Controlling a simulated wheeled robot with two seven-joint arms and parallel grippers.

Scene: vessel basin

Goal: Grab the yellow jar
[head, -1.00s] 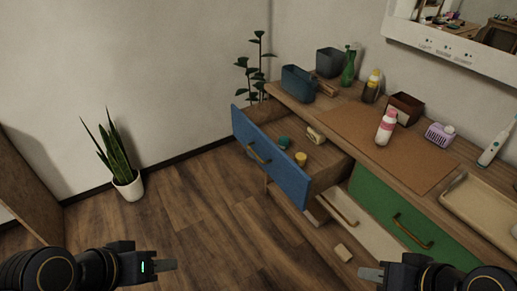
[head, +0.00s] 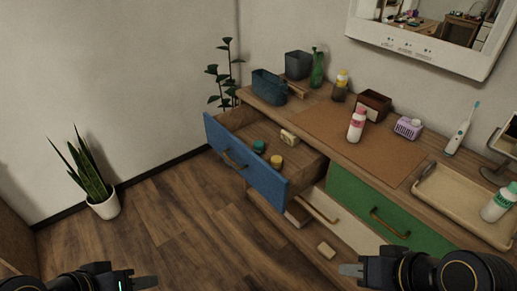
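A small yellow jar (head: 277,161) sits inside the open blue drawer (head: 246,163), near its front panel. A teal jar (head: 259,147) stands to its left and a pale block-like item (head: 289,137) lies behind it. My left gripper (head: 146,283) is at the bottom left, low and apart from the drawer. My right gripper (head: 350,270) is at the bottom, to the right of and nearer than the jar. Both are apart from the jar. Each gripper is seen side-on, so its finger gap does not show.
The dresser top holds a pink-capped bottle (head: 357,124), a purple basket (head: 408,128) and a beige tray (head: 458,200). A white drawer (head: 340,226) is partly open below. A green drawer (head: 378,212) is beside it. A pale block (head: 326,250) lies low in front.

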